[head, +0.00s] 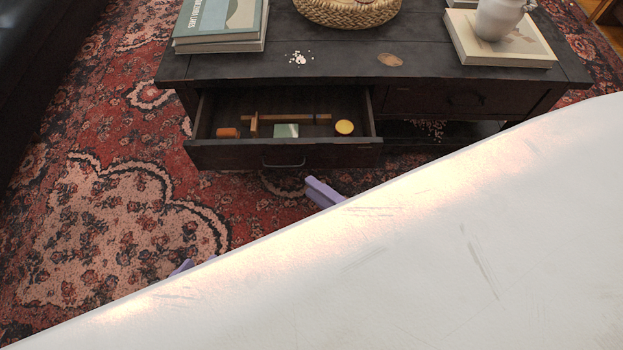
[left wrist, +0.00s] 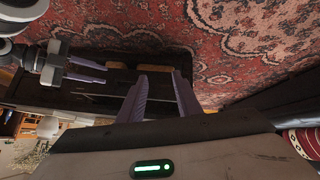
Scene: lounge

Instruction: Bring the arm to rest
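My left gripper (head: 182,267) shows in the head view only as a small purple bit behind a large white surface, likely my own arm. In the left wrist view its two purple fingers (left wrist: 160,76) stand apart with nothing between them. My right gripper (head: 322,192) shows as a purple finger just in front of the open drawer (head: 330,156), below its handle. In the left wrist view my right gripper (left wrist: 105,75) has two purple fingers with a gap and no object between them. The rest of both arms is mostly hidden in the head view.
The dark coffee table (head: 340,62) carries books (head: 222,25), a woven basket (head: 345,12) and a vase (head: 497,18) on a book. The open drawer holds an orange item, a wooden piece, a pale block and a yellow-topped tin (head: 344,127). Patterned rug (head: 110,220) lies clear at left.

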